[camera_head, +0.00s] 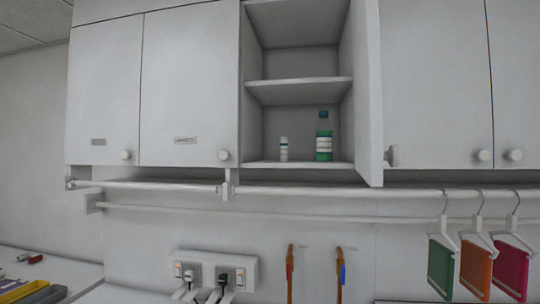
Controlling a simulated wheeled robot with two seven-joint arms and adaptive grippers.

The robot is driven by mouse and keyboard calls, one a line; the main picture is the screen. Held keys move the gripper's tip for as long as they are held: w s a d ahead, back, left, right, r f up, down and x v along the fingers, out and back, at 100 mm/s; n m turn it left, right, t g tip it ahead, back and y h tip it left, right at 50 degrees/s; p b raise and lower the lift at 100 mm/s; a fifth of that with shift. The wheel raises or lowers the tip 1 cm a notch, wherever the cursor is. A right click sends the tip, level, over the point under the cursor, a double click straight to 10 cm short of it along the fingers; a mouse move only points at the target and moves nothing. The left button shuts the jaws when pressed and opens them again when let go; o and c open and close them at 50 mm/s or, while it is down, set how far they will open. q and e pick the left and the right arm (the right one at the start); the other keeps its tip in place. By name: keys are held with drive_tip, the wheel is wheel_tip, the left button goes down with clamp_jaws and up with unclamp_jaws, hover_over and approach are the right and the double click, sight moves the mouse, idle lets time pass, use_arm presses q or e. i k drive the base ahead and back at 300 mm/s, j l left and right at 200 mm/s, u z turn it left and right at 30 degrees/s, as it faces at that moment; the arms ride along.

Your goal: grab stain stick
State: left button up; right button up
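A small white stick-shaped container (284,150), which looks like the stain stick, stands upright on the bottom shelf (300,165) of the open wall cabinet. It has a blue-green band on its label. A taller green bottle (323,143) with a blue cap and a white label stands to its right, with a small gap between them. Neither of my grippers is in view.
The open cabinet door (368,90) juts out on the right of the shelf. Closed doors flank it. A rail (300,190) runs below the cabinets, with coloured cloths (476,266) on hangers at right. A socket strip (213,271) is below. The upper shelves look empty.

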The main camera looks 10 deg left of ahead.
sight(284, 142)
drive_tip(key=i+l+z, duration=0.1)
drive_tip(key=z, duration=0.25)
drive_tip(key=i+z, duration=0.4)
drive_tip(key=z, duration=0.25)
